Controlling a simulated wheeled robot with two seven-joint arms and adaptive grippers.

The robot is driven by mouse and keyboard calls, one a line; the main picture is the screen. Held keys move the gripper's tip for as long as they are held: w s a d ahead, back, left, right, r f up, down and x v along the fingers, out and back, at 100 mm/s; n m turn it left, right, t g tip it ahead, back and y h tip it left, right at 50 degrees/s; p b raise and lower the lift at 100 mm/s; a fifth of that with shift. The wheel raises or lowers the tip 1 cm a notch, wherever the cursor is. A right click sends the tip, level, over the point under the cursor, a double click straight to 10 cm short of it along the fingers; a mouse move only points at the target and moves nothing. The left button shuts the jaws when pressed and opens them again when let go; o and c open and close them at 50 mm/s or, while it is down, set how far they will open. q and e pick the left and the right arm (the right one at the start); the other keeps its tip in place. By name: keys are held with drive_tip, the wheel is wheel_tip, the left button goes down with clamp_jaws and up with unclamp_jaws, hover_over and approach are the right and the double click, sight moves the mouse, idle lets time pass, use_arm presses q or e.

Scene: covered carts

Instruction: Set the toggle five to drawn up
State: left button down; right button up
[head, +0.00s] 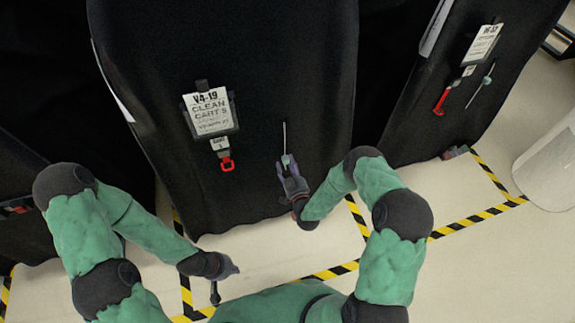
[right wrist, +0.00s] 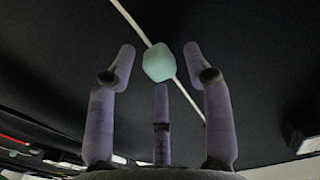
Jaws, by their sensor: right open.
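A pale teal toggle (head: 287,159) sits on a thin light cord (head: 285,135) on the front of the middle black covered cart (head: 275,70). In the right wrist view the toggle (right wrist: 158,62) is between the tips of the two outer fingers, above the tip of the middle finger. My right gripper (head: 290,172) is open just below the toggle, pointing up at it; whether any finger touches it I cannot tell. My left gripper (head: 224,282) is low by the floor, fingers apart and empty. I cannot read a number five on any tag.
Yellow-black tape (head: 470,218) marks the floor. A pale cylinder (head: 550,170) stands far right.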

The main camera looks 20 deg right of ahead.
drive_tip(key=s, duration=1.1)
drive_tip(key=shift+s+d, duration=0.15)
drive_tip(key=shift+s, duration=0.25)
